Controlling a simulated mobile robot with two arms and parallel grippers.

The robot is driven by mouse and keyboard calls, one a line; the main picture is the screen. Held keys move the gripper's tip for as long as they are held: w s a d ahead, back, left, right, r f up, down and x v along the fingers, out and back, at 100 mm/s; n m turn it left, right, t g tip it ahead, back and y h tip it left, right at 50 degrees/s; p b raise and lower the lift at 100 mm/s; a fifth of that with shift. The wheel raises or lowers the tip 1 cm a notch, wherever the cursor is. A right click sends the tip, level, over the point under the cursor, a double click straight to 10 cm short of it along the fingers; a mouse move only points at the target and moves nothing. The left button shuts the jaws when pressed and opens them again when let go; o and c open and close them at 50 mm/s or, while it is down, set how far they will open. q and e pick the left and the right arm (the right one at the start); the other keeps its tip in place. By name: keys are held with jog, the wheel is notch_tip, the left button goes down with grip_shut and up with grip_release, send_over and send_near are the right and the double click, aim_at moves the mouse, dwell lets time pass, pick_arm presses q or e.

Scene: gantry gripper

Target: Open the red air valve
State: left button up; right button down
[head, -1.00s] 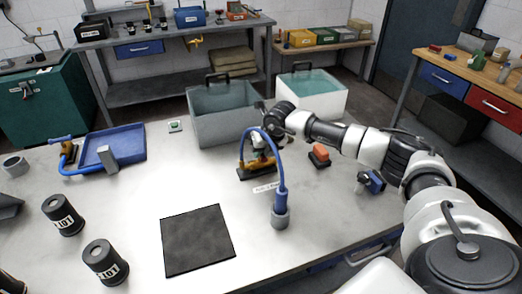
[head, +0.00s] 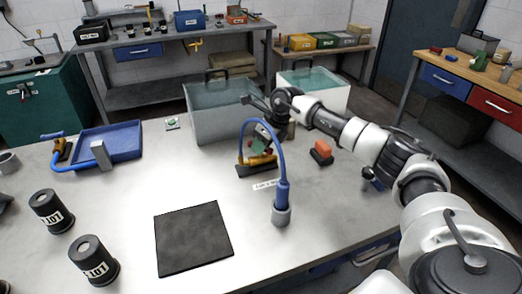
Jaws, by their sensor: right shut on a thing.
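A red-orange block on a dark base (head: 321,152) stands on the table right of the blue hose; it may be the red air valve, but its handle position is too small to tell. My right gripper (head: 264,126) is behind the hose arch, left of the red-orange block and apart from it. It is shut on a small grey piece (head: 262,138), partly hidden by the hose, above a yellow fixture on a black base (head: 257,165). I cannot tell if piece and fixture touch. My left gripper is not in view.
The blue hose (head: 282,165) rises from a grey socket (head: 281,213). Two water tanks (head: 222,125) (head: 325,98) stand behind. A black mat (head: 194,238), black cylinders (head: 93,261) and a blue tray (head: 122,142) lie left. The table between tray and mat is clear.

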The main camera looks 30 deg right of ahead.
jog(key=n+g+b, duration=0.1)
jog(key=n, duration=0.1)
jog(key=n+g+y+b, duration=0.1)
jog(key=n, duration=0.2)
jog(key=shift+w+n+b, duration=0.1)
jog(key=shift+n+b, duration=0.2)
jog(key=shift+b, duration=0.1)
jog(key=shift+n+g+b, duration=0.85)
jog(key=shift+n+g, duration=0.15)
jog(key=shift+n, duration=1.2)
jog(key=c, duration=1.1)
grip_release()
jog(key=v, duration=1.1)
jog(key=shift+b, duration=0.3)
jog(key=shift+a, duration=0.1)
